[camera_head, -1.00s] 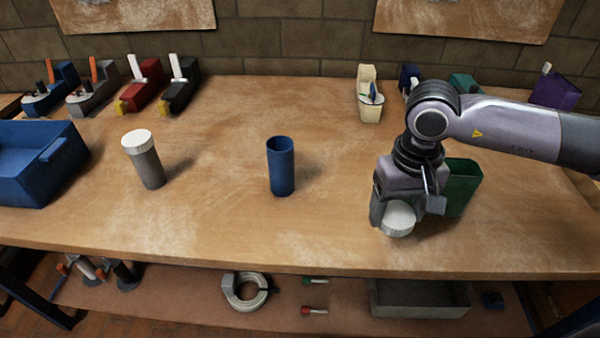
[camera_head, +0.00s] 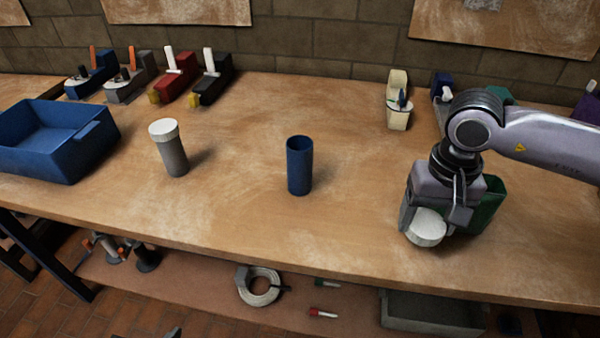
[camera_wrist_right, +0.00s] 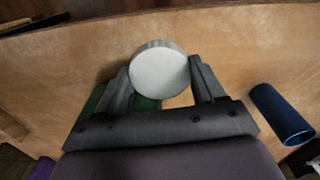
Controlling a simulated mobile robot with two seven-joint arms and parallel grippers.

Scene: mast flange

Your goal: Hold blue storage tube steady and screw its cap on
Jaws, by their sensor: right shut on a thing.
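The blue storage tube (camera_head: 299,168) stands upright and open-topped on the middle of the workbench. It also shows at the right of the right wrist view (camera_wrist_right: 281,115). My right gripper (camera_head: 425,222) is shut on a white round cap (camera_head: 427,229), right of the tube and apart from it. In the right wrist view the cap (camera_wrist_right: 160,72) sits between the two fingertips (camera_wrist_right: 160,80). Whether the cap touches the bench is hard to tell. My left gripper is not in view.
A grey tube with a white cap (camera_head: 171,150) stands left of the blue tube. A blue bin (camera_head: 60,140) is at the far left. A green container (camera_head: 487,205) stands right behind my right gripper. Tool holders line the back. Bench between tube and gripper is clear.

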